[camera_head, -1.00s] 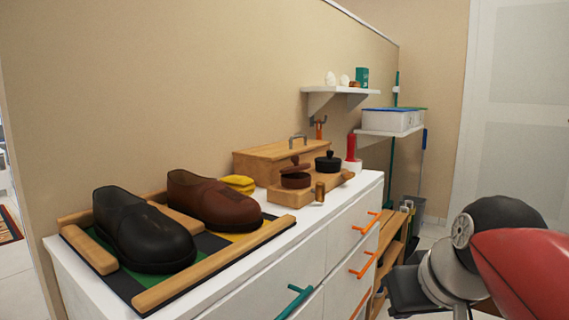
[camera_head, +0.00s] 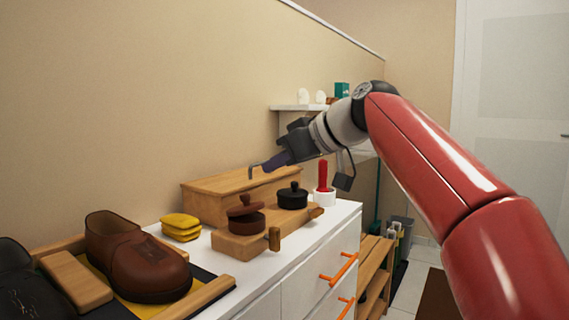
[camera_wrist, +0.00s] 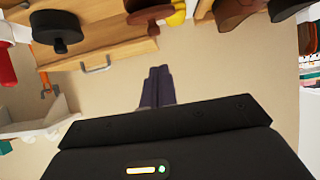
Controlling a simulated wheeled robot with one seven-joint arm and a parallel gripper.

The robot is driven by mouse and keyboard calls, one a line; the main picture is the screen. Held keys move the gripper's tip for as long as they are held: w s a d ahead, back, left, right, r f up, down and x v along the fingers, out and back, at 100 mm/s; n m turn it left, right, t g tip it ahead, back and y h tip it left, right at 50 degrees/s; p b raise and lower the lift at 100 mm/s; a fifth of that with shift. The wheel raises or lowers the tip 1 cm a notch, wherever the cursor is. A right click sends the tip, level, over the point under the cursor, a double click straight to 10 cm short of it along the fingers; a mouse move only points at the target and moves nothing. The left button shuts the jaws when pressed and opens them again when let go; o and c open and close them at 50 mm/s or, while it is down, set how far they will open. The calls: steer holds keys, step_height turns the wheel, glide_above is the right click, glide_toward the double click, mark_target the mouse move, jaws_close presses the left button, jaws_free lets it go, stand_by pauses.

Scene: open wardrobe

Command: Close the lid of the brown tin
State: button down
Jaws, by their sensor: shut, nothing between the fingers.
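The brown tin (camera_head: 246,223) sits on a wooden block (camera_head: 275,237) on the white dresser. The tin also shows at the top of the wrist view (camera_wrist: 149,16), partly cut off. My gripper (camera_head: 270,163) is shut and empty, in the air above the wooden box behind the tin, up and to the right of the lid. In the wrist view its closed fingers (camera_wrist: 158,72) touch nothing.
A black tin with a knobbed lid (camera_head: 292,196) stands right of the brown tin. The wooden box (camera_head: 215,197) with a metal handle is behind. Yellow sponges (camera_head: 181,227) and a brown shoe (camera_head: 135,260) lie left. A red-handled item in a white cup (camera_head: 323,186) stands right.

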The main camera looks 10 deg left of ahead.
glide_above(259, 209)
steer(key=f, duration=0.3)
steer(key=shift+w+a, duration=0.15)
steer(key=shift+a, duration=0.25)
steer(key=f, duration=0.1)
steer(key=f+b, duration=0.1)
steer(key=shift+d+f, duration=0.3)
steer(key=shift+d, duration=0.1)
steer(key=shift+d+f, duration=0.2)
steer(key=shift+f, duration=0.4)
steer(key=shift+b, duration=0.3)
steer(key=shift+d+f+b, duration=0.1)
steer(key=shift+f+b, duration=0.45)
steer(key=shift+b, duration=0.5)
steer(key=f+y+b, duration=0.1)
steer(key=b, duration=0.2)
steer(key=t+y+b, duration=0.1)
steer(key=b, duration=0.3)
steer(key=shift+s+d+f, duration=0.35)
steer(key=shift+d, duration=0.05)
steer(key=shift+b, duration=0.35)
